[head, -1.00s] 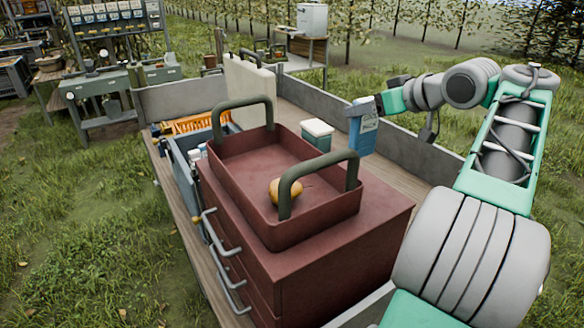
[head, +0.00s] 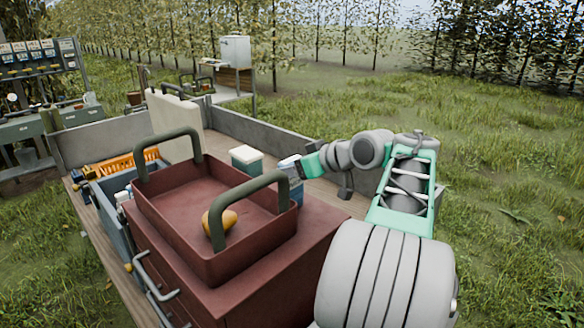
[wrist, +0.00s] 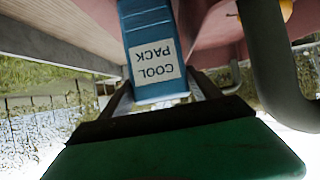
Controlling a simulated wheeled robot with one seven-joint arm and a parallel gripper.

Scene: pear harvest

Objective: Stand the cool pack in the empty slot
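The cool pack (head: 293,170) is a blue upright block with a pale label, beside the red tray's near handle, which hides part of it. In the wrist view the cool pack (wrist: 155,60) shows its "COOL PACK" label upside down between the two fingers. My gripper (wrist: 163,92) is shut on one end of it; in the head view my gripper (head: 303,168) is small and partly hidden. I cannot make out the empty slot.
A red tray (head: 172,222) with green handles (head: 262,187) and a yellow pear (head: 220,222) sits on a red drawer cabinet (head: 290,245). A blue crate (head: 108,186) and orange crate (head: 120,163) stand at left. Grey side boards (head: 262,133) edge the bed.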

